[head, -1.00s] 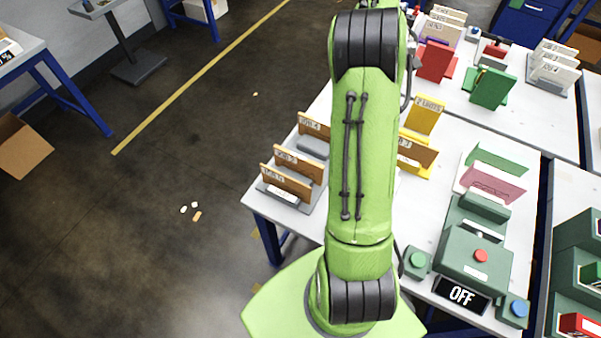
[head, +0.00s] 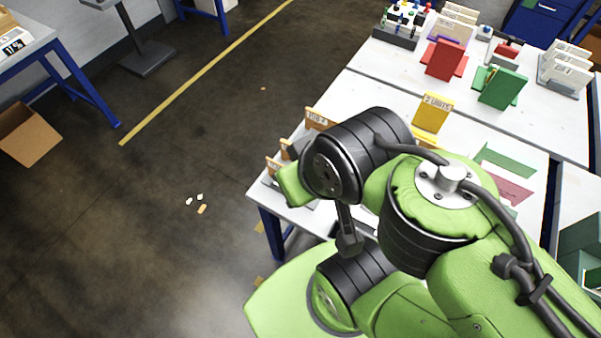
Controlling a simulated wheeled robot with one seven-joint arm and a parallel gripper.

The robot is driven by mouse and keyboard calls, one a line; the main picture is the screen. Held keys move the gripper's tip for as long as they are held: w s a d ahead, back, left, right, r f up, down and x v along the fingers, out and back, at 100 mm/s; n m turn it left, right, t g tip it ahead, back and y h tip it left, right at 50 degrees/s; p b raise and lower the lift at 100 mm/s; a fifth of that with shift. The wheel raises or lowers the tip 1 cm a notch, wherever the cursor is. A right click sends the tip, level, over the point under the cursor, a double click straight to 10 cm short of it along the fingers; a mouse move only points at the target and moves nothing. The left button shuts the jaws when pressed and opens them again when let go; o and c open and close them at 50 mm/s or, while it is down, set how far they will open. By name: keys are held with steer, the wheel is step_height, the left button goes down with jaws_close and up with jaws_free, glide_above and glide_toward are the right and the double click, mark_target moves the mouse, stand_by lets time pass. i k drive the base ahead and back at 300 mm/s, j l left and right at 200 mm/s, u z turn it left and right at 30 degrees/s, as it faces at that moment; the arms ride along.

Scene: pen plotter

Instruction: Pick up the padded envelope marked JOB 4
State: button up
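A brown padded envelope whose label appears to read JOB 4 (head: 319,119) stands upright at the back of a grey rack near the left edge of the white table. Only its upper part shows; my arm hides the rest. Two more brown envelopes in front of it are mostly covered by my arm, with one top corner (head: 273,165) showing. My gripper cannot be made out; my bent green and black arm fills the lower middle and right.
A yellow holder with a yellow card (head: 432,113) stands behind my arm. Red (head: 445,60) and green (head: 502,89) holders stand on the far table (head: 420,76). Small scraps (head: 201,207) lie on the floor at left. The floor there is mostly clear.

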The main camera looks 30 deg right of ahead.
mark_target(317, 120)
steer(key=i+j, duration=0.2)
steer(key=j, duration=0.15)
steer(key=i+j+z, duration=0.1)
steer(key=i+j, duration=0.15)
steer(key=j, duration=0.15)
steer(key=i+j, duration=0.2)
steer(key=j, duration=0.15)
steer(key=i+j+z, duration=0.1)
steer(key=j, duration=0.3)
steer(key=i+j, duration=0.3)
steer(key=i+j+z, duration=0.1)
steer(key=j, duration=0.4)
steer(key=i+z, duration=0.5)
steer(key=i+j+z, duration=0.25)
steer(key=z, duration=0.2)
steer(key=i+l+z, duration=0.2)
steer(key=z, duration=0.2)
steer(key=i+l+z, duration=0.1)
steer(key=i+z, duration=0.2)
steer(key=z, duration=0.15)
steer(key=i+z, duration=0.6)
steer(key=z, duration=0.25)
steer(key=i+j+z, duration=0.2)
steer(key=z, duration=0.2)
